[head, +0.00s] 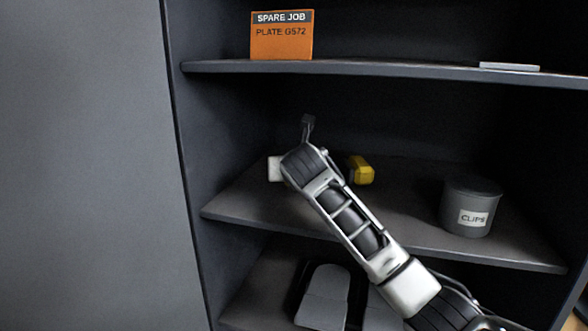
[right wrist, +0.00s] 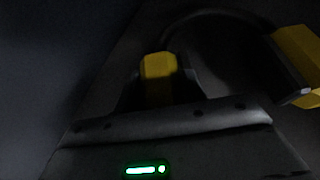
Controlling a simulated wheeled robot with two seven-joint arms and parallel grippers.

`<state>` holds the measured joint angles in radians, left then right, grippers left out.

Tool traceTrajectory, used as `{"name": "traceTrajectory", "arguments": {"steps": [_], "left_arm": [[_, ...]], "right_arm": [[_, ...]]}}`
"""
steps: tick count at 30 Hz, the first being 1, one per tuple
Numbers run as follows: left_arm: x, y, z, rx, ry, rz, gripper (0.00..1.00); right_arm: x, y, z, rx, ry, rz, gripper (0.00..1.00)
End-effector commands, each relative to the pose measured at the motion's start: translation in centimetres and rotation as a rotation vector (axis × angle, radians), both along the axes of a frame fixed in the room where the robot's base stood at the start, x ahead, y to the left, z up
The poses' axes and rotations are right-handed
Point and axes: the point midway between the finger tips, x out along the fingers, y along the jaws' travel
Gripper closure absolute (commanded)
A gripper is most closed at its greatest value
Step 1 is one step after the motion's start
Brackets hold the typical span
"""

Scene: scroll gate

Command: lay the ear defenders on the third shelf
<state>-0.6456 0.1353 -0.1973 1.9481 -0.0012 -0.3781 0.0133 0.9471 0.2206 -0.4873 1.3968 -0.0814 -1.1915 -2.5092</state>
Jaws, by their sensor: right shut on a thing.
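The ear defenders are yellow and dark. In the head view one yellow cup (head: 361,170) shows just right of my right wrist, at the middle shelf (head: 400,226); the rest is hidden behind my arm. In the right wrist view, a yellow cup (right wrist: 294,62) is at the right, a dark headband curves across the top, and more yellow shows at my right gripper (right wrist: 159,88). That gripper is shut on the ear defenders. Its fingers are hidden in the head view. Whether the ear defenders touch the shelf I cannot tell. My left gripper is out of view.
A grey tub labelled CLIPS (head: 470,206) stands at the right of the middle shelf. The shelf above holds an orange SPARE JOB plate (head: 282,36) and a flat pale item (head: 509,67). Grey items (head: 323,297) lie below. A dark side panel (head: 85,160) bounds the left.

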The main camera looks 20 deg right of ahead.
Motion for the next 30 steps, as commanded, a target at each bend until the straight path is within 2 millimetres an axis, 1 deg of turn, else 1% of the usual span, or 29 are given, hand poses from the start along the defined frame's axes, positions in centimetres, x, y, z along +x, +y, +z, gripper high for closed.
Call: {"name": "traceTrajectory", "arguments": {"steps": [2, 14, 15, 16, 17, 24, 27, 30], "left_arm": [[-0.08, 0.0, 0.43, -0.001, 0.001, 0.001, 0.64], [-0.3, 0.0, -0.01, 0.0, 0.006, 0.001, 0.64], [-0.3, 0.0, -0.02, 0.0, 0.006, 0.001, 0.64], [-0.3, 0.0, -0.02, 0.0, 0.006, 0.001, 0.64], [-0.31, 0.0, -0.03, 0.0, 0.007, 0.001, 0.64], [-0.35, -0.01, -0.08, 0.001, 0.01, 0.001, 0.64], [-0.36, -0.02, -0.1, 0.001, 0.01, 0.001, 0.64], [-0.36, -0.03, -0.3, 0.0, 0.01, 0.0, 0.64]], "right_arm": [[0.26, -0.16, -0.33, 0.001, -0.002, 0.0, 0.98], [0.35, -0.25, -0.9, -0.001, -0.005, 0.0, 0.98], [0.35, -0.24, -0.94, 0.0, -0.003, 0.0, 0.49], [0.35, -0.24, -0.94, 0.0, -0.003, 0.0, 0.41], [0.35, -0.24, -0.94, 0.0, -0.003, 0.0, 0.38], [0.34, -0.22, -0.91, 0.001, -0.002, 0.0, 0.38], [0.29, -0.16, -0.56, 0.0, -0.003, 0.001, 0.38], [-0.6, -0.07, -0.25, -0.001, -0.005, 0.0, 0.38]]}}
